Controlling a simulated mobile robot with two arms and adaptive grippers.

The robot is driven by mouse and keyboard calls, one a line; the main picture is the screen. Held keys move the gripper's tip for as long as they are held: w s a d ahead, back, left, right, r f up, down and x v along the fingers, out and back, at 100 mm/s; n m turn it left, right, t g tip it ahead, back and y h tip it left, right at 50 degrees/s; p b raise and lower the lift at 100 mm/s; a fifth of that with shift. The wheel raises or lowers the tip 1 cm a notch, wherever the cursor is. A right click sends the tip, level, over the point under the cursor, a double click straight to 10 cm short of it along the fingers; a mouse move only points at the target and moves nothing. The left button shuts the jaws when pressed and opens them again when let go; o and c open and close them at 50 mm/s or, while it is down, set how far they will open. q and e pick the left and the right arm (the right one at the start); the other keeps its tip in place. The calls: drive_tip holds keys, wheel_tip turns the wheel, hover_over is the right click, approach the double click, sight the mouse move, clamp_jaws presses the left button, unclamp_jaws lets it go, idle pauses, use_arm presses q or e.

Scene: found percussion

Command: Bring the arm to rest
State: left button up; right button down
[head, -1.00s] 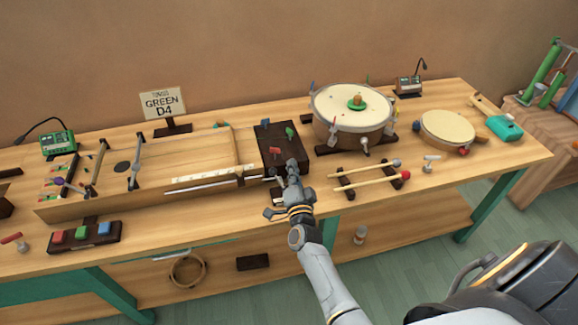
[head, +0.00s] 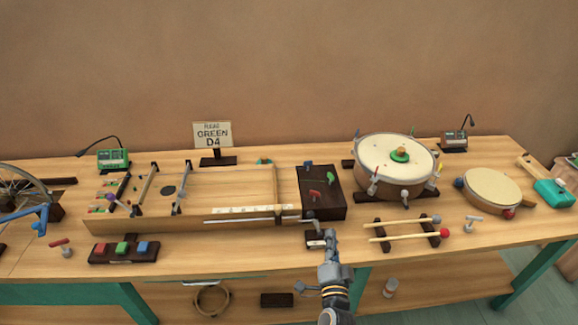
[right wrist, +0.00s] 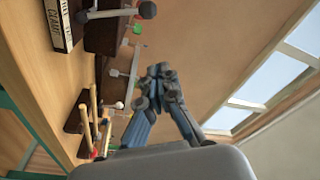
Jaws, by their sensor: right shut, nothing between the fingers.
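My right gripper (head: 329,240) is shut and empty. In the head view it is at the front edge of the workbench (head: 450,262), in front of the dark box with red and green levers (head: 322,203). In the right wrist view the closed fingers (right wrist: 160,75) show in front of the wall, with nothing between them. The bench and its things lie to the left in that view. My left gripper is not in view.
A long wooden string box (head: 120,220) stands left of the gripper. A drum (head: 395,158), two mallets on a rack (head: 400,226) and a flat hand drum (head: 492,190) stand to the right. Open floor shows at front right.

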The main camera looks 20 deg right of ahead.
drive_tip(key=s+a+f+n+g+y, duration=0.25)
drive_tip(key=s+f+n, duration=0.2)
drive_tip(key=f, duration=0.55)
drive_tip(key=s+a+f+n+g+y+b, duration=0.1)
drive_tip(key=s+a+f+n+g+y, duration=0.15)
drive_tip(key=s+f, duration=0.55)
drive_tip(key=s+a+f+n+g+y, duration=0.2)
drive_tip(key=s+a+f+n+g, duration=0.15)
drive_tip(key=f, duration=0.95)
drive_tip(key=s+d+f+n+g, duration=0.1)
drive_tip(key=s+f, duration=0.3)
drive_tip(key=s, duration=0.5)
drive_tip(key=s+d+f+n+g, duration=0.2)
drive_tip(key=s+f+n+g, duration=0.2)
drive_tip(key=s, duration=0.6)
drive_tip(key=s+d+f+n+g, duration=0.1)
drive_tip(key=s+f+n+g, duration=0.1)
drive_tip(key=s+f, duration=0.3)
drive_tip(key=s+g, duration=0.1)
drive_tip(key=s, duration=0.3)
drive_tip(key=shift+s+d+h+b, duration=0.2)
drive_tip(key=shift+s+h+b, duration=0.1)
drive_tip(key=shift+s, duration=0.1)
